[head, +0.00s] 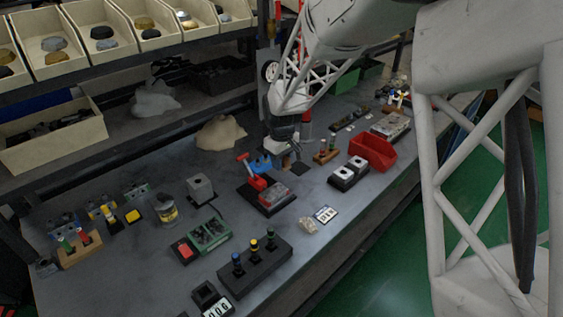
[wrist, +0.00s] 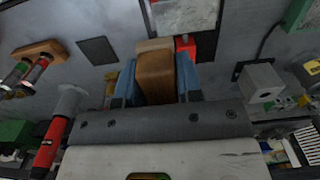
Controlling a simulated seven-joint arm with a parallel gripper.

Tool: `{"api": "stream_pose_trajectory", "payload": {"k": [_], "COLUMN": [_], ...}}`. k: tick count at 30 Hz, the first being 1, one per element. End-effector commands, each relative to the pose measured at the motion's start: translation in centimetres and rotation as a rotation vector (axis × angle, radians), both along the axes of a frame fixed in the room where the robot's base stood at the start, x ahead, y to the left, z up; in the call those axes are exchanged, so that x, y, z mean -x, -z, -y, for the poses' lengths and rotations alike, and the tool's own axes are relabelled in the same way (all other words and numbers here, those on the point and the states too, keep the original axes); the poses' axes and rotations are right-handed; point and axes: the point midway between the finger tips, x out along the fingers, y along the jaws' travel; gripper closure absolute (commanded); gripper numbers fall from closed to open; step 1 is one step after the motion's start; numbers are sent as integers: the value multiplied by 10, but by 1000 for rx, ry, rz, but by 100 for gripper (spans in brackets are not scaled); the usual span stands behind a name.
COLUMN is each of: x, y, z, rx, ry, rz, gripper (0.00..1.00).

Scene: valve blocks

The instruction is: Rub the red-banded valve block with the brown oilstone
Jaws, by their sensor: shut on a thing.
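My gripper (wrist: 155,85) has blue fingers shut on the brown oilstone (wrist: 155,75), which fills the gap between them. In the head view my gripper (head: 262,163) hangs low over the bench, just behind the red vise (head: 255,182); the oilstone is hard to make out there. A grey block with red on it, seemingly the red-banded valve block (head: 274,193), sits in the vise. In the wrist view a grey face (wrist: 185,14), seemingly its top, is cut off at the upper edge, beyond the oilstone and apart from it. Its band is not clear there.
A grey cube (head: 200,187) stands left of the vise. A dark pad (wrist: 98,50) and a wooden holder with red-banded rolls (wrist: 30,66) lie left of my gripper in the wrist view. A red bin (head: 371,153) and a black peg stand (head: 256,264) are also on the bench.

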Motion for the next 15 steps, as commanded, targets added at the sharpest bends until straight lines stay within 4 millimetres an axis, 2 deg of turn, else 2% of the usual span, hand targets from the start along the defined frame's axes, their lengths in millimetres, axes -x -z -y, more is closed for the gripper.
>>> {"api": "stream_pose_trajectory", "payload": {"k": [15], "x": [0], "y": [0], "z": [0], "rx": [0], "ry": [-49], "rz": [0], "gripper": [92]}}
